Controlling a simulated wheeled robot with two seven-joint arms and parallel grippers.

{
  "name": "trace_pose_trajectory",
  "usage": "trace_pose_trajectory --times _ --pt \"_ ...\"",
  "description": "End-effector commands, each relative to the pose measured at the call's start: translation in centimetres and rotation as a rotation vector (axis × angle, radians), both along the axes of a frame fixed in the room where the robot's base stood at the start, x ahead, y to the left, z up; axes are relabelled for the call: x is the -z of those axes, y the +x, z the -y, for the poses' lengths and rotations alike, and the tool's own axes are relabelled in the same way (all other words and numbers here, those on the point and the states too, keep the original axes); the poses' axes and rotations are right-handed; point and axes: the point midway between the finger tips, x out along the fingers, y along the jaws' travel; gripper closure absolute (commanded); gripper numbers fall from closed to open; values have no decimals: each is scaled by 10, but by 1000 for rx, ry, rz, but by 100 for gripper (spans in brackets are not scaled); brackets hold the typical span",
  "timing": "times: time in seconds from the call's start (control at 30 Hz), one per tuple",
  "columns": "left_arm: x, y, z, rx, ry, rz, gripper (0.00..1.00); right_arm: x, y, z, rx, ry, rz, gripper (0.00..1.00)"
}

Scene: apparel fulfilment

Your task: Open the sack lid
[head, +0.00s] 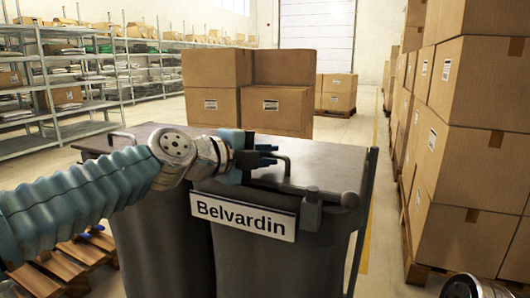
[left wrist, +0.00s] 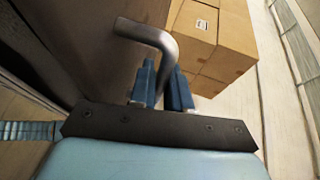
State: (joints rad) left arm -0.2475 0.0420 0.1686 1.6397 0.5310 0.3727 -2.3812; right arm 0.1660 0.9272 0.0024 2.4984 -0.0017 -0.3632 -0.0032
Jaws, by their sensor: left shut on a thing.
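The sack lid (head: 325,163) is a flat dark grey cover. It lies closed on a dark grey sack cart (head: 160,235) with a white "Belvardin" sign (head: 243,215) on its front. A bent metal handle (head: 286,165) rises from the lid near its middle; it also shows in the left wrist view (left wrist: 150,35). My left gripper (head: 268,155) is at this handle, low over the lid. In the left wrist view its blue fingers (left wrist: 163,85) stand on either side of the handle's lower part and are shut on it. My right gripper is out of view.
Cardboard boxes (head: 277,108) are stacked just behind the cart. Tall box stacks (head: 468,150) stand on pallets at the right. Metal shelves (head: 80,80) line the left wall. A wooden pallet (head: 75,262) lies at the lower left. Open floor shows behind the cart.

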Motion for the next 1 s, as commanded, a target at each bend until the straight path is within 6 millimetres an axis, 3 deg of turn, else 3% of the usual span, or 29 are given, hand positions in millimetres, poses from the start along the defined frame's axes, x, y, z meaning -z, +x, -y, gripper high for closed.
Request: trace_pose_trajectory --times 0.03,0.3,0.6,1.0 --pt "-16 1 1 1 4 -13 100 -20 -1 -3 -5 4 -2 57" --pt "-58 12 7 12 45 -139 100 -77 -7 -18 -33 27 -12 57" --pt "-100 37 15 10 110 -331 100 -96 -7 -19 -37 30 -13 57" --pt "-121 52 19 4 145 -443 100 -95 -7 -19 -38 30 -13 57"
